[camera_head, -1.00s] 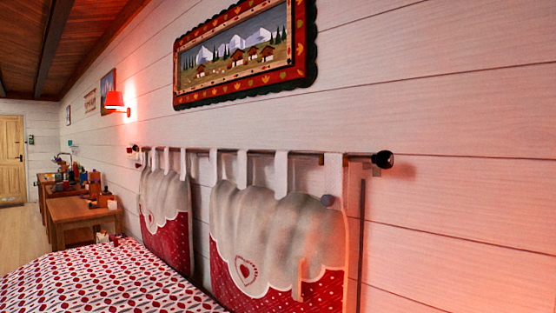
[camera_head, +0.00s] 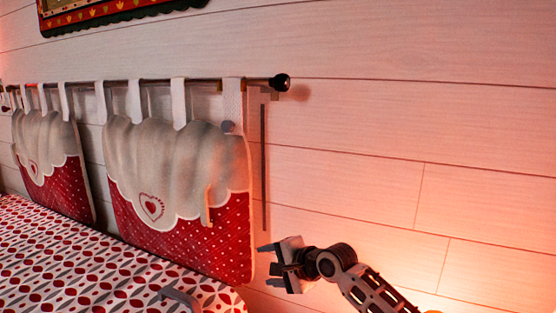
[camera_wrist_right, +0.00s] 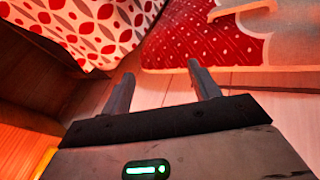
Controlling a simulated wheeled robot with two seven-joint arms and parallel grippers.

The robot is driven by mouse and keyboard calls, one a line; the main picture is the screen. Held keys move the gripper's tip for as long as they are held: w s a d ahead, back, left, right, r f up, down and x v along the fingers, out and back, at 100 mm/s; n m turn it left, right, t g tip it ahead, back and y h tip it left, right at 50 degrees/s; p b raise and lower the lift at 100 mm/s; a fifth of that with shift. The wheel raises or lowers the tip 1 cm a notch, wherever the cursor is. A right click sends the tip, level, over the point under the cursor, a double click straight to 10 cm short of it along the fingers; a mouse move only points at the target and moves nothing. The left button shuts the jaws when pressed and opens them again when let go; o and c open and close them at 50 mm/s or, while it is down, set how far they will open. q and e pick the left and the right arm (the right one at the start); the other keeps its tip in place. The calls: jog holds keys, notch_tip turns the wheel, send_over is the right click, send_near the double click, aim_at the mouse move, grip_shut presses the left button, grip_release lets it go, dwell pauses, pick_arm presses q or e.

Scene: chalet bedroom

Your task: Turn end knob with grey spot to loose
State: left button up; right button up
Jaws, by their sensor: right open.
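A dark, round end knob (camera_head: 280,82) sits on the right end of the wall rod (camera_head: 150,80), above the red-and-white hanging cushion. Whether it bears a grey spot is too small to tell. My right gripper (camera_head: 267,263) is open and empty, well below the knob, beside the cushion's lower right corner. In the right wrist view its two fingers (camera_wrist_right: 160,75) stand apart with nothing between them; the knob is not in that view. My left gripper cannot be made out.
Two padded cushions, one near (camera_head: 218,235) and one farther left (camera_head: 62,180), hang by loops from the rod. A patterned bed (camera_head: 80,270) lies below. A grey curved piece (camera_head: 178,297), unclear what, shows at the bottom edge. The wall (camera_head: 400,120) right of the knob is bare.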

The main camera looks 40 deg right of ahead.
jog(key=w+d+r+m+t, duration=0.1)
jog(key=d+r+m, duration=0.35)
jog(key=r, duration=0.45)
jog(key=w+d+r+m+t, duration=0.15)
jog(key=d+r+m, duration=0.3)
jog(key=r, duration=0.55)
jog(key=m+t+y, duration=0.3)
jog(key=m, duration=0.5)
send_near(287, 82)
jog(key=p+x, duration=0.5)
jog(key=x, duration=0.5)
jog(key=shift+w+p, duration=0.3)
jog(key=shift+w+a, duration=0.1)
jog(key=shift+w, duration=0.4)
pick_arm(q)
jog(key=shift+s+a+r, duration=0.1)
jog(key=shift+a+r, duration=0.2)
jog(key=shift+r, duration=0.3)
jog(key=shift+s+a+r, duration=0.1)
jog(key=shift+a+r, duration=0.15)
jog(key=shift+r, duration=0.3)
pick_arm(e)
jog(key=shift+f, duration=0.1)
jog(key=c, duration=1)
